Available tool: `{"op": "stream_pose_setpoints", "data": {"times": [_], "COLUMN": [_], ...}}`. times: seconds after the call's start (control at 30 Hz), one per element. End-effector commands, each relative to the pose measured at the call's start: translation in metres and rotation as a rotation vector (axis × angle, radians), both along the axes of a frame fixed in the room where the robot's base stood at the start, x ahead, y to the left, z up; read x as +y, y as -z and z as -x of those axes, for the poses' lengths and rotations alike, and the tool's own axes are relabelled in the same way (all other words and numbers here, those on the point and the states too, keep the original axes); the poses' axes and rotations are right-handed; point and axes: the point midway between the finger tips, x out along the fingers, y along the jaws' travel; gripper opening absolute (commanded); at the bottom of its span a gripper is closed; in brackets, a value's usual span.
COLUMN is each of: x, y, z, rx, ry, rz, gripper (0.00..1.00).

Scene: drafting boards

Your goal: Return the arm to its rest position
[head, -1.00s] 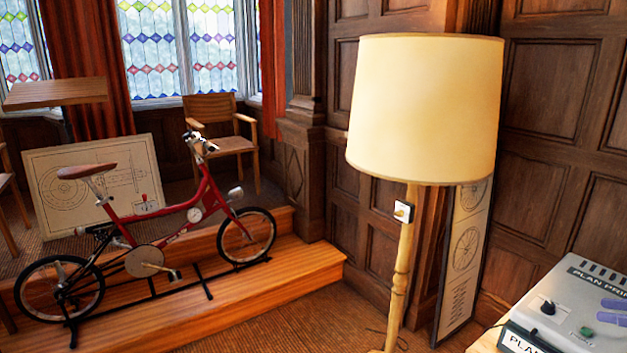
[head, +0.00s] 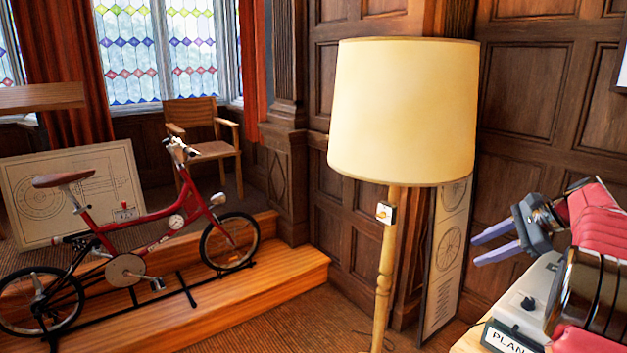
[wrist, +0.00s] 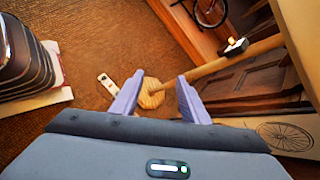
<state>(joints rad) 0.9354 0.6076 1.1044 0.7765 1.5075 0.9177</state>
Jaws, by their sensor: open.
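My gripper (head: 477,250) is at the right in the head view, above and beside the grey machine with a "PLAN" label (head: 509,337). Its two purple fingers point left toward the floor lamp, with a clear gap to the lamp's pole. My red arm reaches in from the right edge and hides much of the machine. In the wrist view my gripper (wrist: 160,80) is open, its fingers parted with nothing held between them. The lamp's round wooden foot (wrist: 151,93) shows beyond the gap, on the carpet.
The floor lamp (head: 403,110) stands ahead, with a small white switch plate (head: 386,213) on its pole. A framed wheel drawing (head: 448,250) leans behind it. A red bicycle (head: 150,232) stands on the wooden step at left. A small white strip (wrist: 107,84) lies on the carpet.

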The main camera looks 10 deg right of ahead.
Motion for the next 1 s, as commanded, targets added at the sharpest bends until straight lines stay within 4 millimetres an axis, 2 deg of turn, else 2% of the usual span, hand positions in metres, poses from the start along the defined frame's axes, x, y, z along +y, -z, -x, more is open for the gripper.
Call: {"op": "stream_pose_setpoints", "data": {"times": [0.03, 0.1, 0.47, 0.73, 1.0], "x": [0.018, 0.038, 0.143, 0.216, 0.279], "y": [-0.007, -0.013, -0.034, -0.042, -0.042], "z": [-0.003, -0.005, 0.003, 0.026, 0.062], "rx": [-0.001, -0.002, -0.016, -0.041, -0.079], "ry": [-0.031, -0.073, -0.304, -0.491, -0.686], "rz": [0.03, 0.072, 0.29, 0.454, 0.619], "gripper": [0.41, 0.41, 0.41, 0.41, 0.41]}}
